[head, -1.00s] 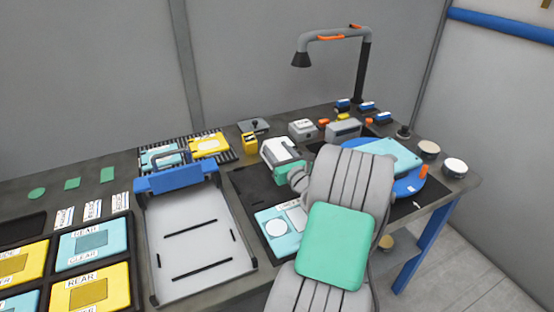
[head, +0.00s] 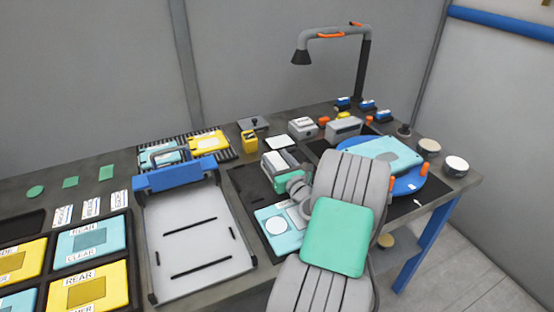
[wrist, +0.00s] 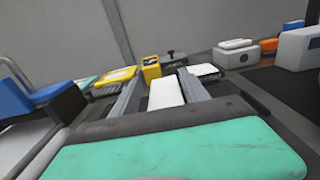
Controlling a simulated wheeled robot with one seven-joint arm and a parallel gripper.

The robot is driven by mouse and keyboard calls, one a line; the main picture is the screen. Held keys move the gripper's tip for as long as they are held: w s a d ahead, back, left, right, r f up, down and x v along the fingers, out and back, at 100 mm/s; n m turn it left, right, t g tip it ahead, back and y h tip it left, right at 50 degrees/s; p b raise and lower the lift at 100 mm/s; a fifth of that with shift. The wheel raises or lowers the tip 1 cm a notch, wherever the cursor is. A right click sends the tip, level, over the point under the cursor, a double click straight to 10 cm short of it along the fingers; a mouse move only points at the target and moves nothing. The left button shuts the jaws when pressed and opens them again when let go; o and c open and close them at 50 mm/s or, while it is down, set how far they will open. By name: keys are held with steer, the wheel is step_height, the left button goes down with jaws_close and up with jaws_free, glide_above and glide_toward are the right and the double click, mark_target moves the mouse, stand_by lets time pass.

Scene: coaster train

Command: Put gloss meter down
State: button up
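The gloss meter, seemingly the small white-topped box (head: 276,161), is low over or on the dark mat at the middle of the bench. It lies between the fingers of my gripper (head: 279,164). In the wrist view its white top (wrist: 165,92) shows between the two grey fingers (wrist: 160,90), with a narrow gap beside the left finger. The fingers look apart and open around it. Its underside is hidden, so contact with the mat is not clear.
A blue-ended tray (head: 200,235) stands to the left. A yellow device (head: 249,141) and a white pad (head: 281,143) are behind. A cyan card (head: 277,226) lies in front. A blue turntable (head: 411,182) with a cyan panel is to the right, partly behind my arm.

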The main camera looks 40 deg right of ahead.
steer(key=o, duration=0.3)
steer(key=shift+r, duration=0.1)
steer(key=v, duration=0.7)
steer(key=r+v, duration=0.1)
steer(key=v, duration=0.3)
steer(key=shift+b, duration=0.3)
steer(key=shift+s+a, duration=0.2)
steer(key=shift+s, duration=0.25)
